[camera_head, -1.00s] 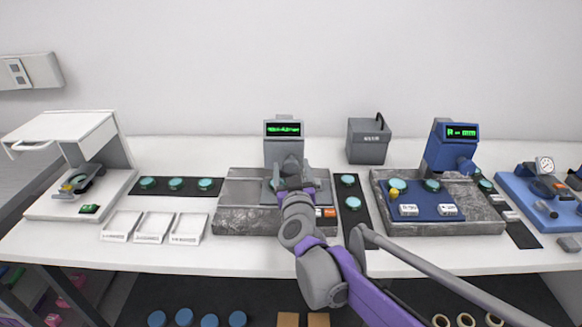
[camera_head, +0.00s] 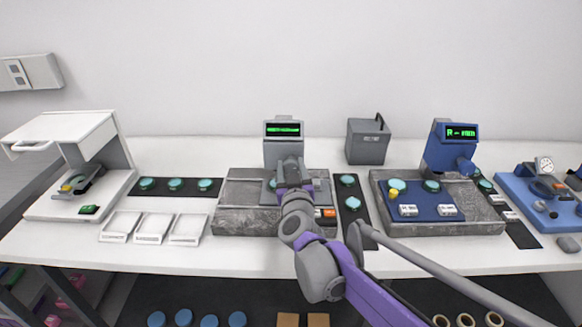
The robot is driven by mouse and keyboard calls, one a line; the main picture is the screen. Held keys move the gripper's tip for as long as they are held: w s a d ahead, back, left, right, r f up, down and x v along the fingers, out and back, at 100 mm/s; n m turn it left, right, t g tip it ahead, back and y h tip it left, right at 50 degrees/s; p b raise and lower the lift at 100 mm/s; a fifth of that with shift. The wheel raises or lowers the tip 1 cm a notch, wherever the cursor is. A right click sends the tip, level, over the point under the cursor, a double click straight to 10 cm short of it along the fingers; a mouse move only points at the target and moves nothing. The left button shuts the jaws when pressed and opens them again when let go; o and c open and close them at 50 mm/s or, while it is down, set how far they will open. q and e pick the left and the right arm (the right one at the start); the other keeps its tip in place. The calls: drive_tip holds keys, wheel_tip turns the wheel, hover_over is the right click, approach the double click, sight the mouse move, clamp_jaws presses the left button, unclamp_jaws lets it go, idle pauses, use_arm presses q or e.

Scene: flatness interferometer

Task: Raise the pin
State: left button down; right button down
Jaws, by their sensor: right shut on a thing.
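The grey instrument (camera_head: 283,129) with a green display stands on a speckled stone block (camera_head: 235,211) in the middle of the bench. My right arm reaches in from below right, and my right gripper (camera_head: 287,180) is at the front of this instrument. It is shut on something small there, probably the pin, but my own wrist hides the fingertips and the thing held. My left gripper is not in view.
Three white trays (camera_head: 153,228) lie at the left front, beside a white hooded device (camera_head: 80,150). Dark strips with teal discs (camera_head: 176,184) flank the stone block. A blue instrument (camera_head: 450,150) stands to the right, with a grey box (camera_head: 368,142) behind.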

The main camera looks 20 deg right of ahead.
drive_tip(key=shift+m, duration=0.3)
drive_tip(key=m+p, duration=0.1)
drive_tip(key=m, duration=0.2)
drive_tip(key=shift+m, duration=0.4)
drive_tip(key=m+p, duration=0.1)
drive_tip(key=m, duration=0.4)
drive_tip(key=shift+m+t+h, duration=0.4)
drive_tip(key=m+p, duration=0.1)
drive_tip(key=m, duration=0.5)
drive_tip(key=shift+h, duration=0.3)
drive_tip(key=m+h+p, duration=0.1)
drive_tip(key=m, duration=0.5)
drive_tip(key=shift+m, duration=0.3)
drive_tip(key=shift+c, duration=1.7)
unclamp_jaws()
